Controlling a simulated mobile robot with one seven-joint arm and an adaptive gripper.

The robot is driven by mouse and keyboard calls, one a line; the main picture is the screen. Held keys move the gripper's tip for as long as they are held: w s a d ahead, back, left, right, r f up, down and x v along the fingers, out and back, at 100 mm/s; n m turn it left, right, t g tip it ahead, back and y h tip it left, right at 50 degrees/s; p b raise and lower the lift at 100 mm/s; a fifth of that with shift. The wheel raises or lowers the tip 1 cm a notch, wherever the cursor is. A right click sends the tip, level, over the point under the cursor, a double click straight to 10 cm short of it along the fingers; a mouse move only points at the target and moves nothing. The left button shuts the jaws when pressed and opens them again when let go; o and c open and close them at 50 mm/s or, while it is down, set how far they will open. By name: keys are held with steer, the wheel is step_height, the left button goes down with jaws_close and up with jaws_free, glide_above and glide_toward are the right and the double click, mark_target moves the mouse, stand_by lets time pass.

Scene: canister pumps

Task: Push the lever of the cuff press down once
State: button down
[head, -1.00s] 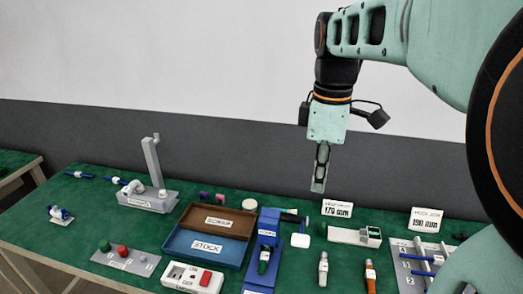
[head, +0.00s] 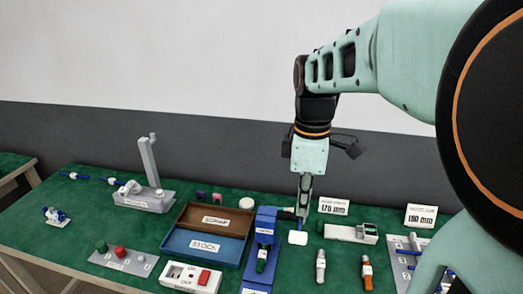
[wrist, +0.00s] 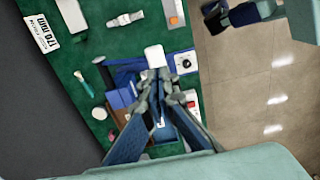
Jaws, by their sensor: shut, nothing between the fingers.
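The blue press-like device (head: 261,254) stands at the middle front of the green table and looks like the cuff press; I cannot read its label. A dark green and black piece (head: 262,262) sits in it. An arm, which looks like its lever, sticks out to the right and ends in a white pad (head: 298,238). My gripper (head: 303,214) is shut and empty, pointing down, just above and behind the white pad. In the wrist view the pad (wrist: 154,56) shows just beyond my fingertips (wrist: 152,92). I cannot tell whether they touch the lever.
Left of the device are a blue STOCK tray (head: 165,247) and a brown tray (head: 247,222). A grey stand with a tall post (head: 148,160) is further left. A grey box (head: 340,232), two small bottle-like tools (head: 320,267) and a grey rack (head: 399,268) lie to the right.

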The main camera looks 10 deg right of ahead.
mark_target(298, 238)
step_height(298, 238, down, 8)
steer(key=shift+r, duration=0.1)
stand_by(0.6)
